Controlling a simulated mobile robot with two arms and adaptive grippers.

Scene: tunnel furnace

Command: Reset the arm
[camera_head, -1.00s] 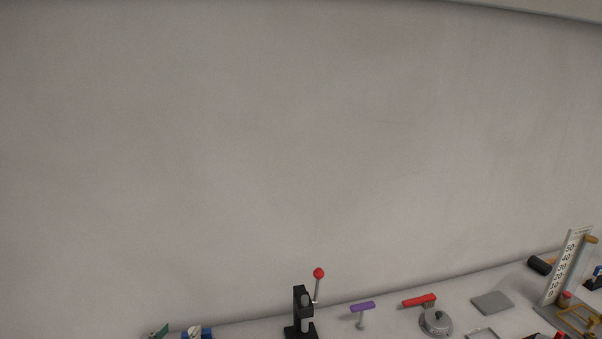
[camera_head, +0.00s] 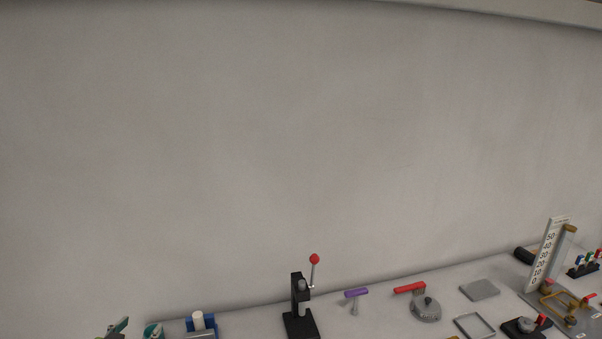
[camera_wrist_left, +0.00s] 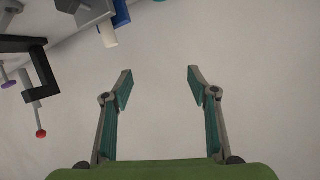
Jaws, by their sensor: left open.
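In the left wrist view both fingers of the left gripper (camera_wrist_left: 158,80) are spread wide. Nothing is between them; only pale wall or surface shows behind. The rest of my left arm is below the head view. My right gripper is in neither view.
The wall above is bare.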

